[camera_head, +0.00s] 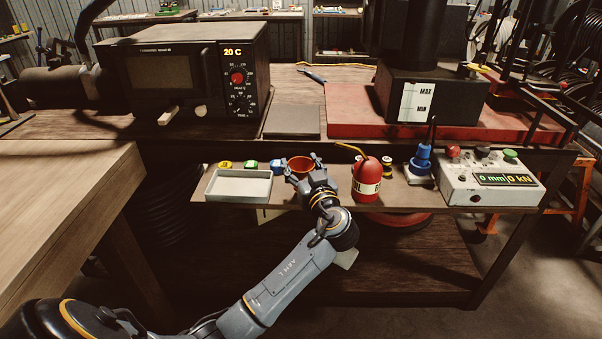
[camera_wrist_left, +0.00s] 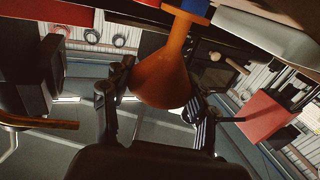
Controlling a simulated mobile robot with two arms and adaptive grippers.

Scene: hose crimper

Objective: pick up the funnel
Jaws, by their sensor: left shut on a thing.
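The funnel (camera_head: 300,165) is orange-red and shows its wide mouth in the head view, just above the shelf between the white tray and the red oil can. In the left wrist view the funnel (camera_wrist_left: 162,78) sits between the two fingers, its narrow end toward the top of the picture. My left gripper (camera_head: 303,172) is shut on the funnel; its fingers also show in the left wrist view (camera_wrist_left: 156,103). The gripper hides part of the funnel in the head view. My right gripper is not in view.
A white tray (camera_head: 240,186) lies left on the shelf, with small coloured items behind it. A red oil can (camera_head: 367,180) stands close on the right, then a blue-topped item (camera_head: 422,160) and a control box (camera_head: 490,182). An oven (camera_head: 190,72) stands on the bench above.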

